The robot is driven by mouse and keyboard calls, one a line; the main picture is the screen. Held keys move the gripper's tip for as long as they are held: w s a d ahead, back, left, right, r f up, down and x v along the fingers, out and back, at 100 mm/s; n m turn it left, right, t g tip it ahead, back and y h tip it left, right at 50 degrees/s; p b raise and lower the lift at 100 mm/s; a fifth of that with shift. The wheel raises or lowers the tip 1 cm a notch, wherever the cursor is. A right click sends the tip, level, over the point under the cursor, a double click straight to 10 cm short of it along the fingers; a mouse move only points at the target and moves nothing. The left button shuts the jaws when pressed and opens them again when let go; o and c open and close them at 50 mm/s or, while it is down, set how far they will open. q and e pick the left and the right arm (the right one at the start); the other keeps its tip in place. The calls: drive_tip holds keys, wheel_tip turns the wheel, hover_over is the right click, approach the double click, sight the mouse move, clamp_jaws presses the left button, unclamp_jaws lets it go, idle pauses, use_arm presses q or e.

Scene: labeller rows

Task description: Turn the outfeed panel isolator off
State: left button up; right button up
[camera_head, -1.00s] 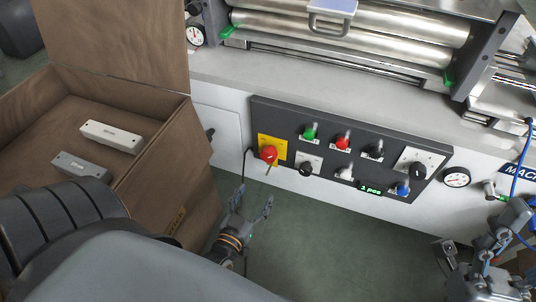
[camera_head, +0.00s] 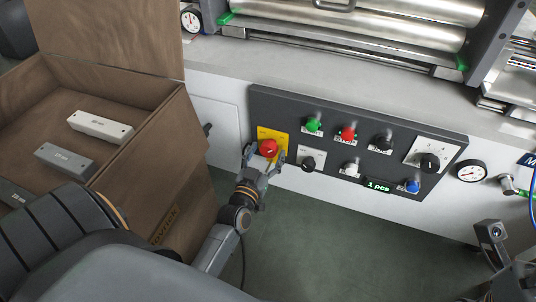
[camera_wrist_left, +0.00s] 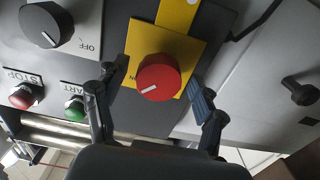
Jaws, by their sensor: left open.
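The isolator is a red rotary knob (camera_head: 268,148) on a yellow plate (camera_head: 265,133) at the left end of the dark control panel. My left gripper (camera_head: 265,160) is open just in front of it, one finger on each side. In the left wrist view the red knob (camera_wrist_left: 158,78) lies between the spread fingertips; contact cannot be told. Its white mark points toward the left finger in that view, near partly hidden lettering on the yellow plate (camera_wrist_left: 178,14). Part of my right arm's end (camera_head: 490,235) shows at the lower right; its fingers are unclear.
The panel (camera_head: 330,117) also carries a black knob (camera_head: 308,164), green (camera_head: 313,124) and red (camera_head: 348,133) buttons and a large selector (camera_head: 430,163). A brown wooden crate (camera_head: 150,135) stands close on the left of my left arm. The floor below the panel is clear.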

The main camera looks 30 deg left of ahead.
use_arm(q)
drive_tip(key=shift+w+a, duration=0.1)
drive_tip(key=shift+w, duration=0.45)
drive_tip(key=c, duration=1.2)
drive_tip(key=shift+o, duration=0.2)
